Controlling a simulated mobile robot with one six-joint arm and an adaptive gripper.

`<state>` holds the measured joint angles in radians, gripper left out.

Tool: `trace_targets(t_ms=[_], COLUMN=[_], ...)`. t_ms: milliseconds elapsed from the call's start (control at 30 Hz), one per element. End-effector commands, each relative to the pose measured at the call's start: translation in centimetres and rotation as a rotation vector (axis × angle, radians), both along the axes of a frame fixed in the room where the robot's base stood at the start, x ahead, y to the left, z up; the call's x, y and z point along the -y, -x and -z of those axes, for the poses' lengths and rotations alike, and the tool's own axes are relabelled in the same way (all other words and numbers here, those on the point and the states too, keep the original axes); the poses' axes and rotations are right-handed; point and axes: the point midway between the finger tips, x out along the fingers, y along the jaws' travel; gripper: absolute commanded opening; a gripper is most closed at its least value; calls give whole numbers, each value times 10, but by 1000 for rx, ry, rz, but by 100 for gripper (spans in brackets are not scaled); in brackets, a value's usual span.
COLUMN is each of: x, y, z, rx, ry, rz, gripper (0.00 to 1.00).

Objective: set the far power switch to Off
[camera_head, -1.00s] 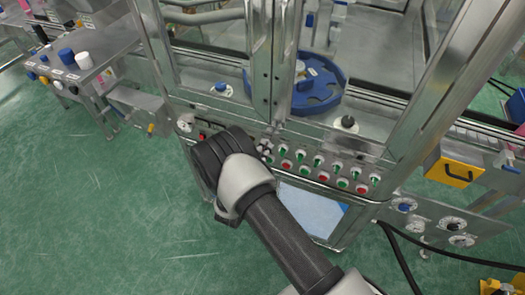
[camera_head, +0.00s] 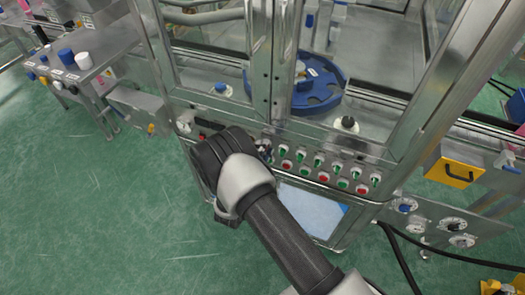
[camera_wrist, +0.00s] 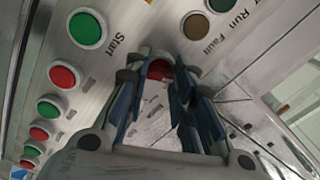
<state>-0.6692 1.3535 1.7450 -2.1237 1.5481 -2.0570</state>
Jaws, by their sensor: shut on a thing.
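My gripper (camera_head: 222,160) is at the control panel on the front of the machine; the arm hides most of its fingers in the head view. In the wrist view its fingers (camera_wrist: 158,88) are closed around a red control (camera_wrist: 159,69) on the panel. Only part of this red control shows between the fingers. I cannot read its setting, and no label on it is legible. A green button (camera_wrist: 88,28) marked Start sits to its upper left. Lamps marked Run (camera_wrist: 222,6) and Fault (camera_wrist: 195,26) sit to its upper right.
Rows of green and red controls (camera_head: 319,161) run along the panel to the right of my gripper. Glass doors with metal frames (camera_head: 285,75) rise above it. A blue round carrier (camera_head: 318,96) is inside.

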Motion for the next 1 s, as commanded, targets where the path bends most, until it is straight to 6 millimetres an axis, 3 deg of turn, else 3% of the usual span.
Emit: trace_targets(t_ms=[733,767,1000], x=[0,0,0], y=[0,0,0], z=[0,0,0], rx=[-32,-32,-32], ry=[86,85,84], rz=[0,0,0], gripper=[0,24,40])
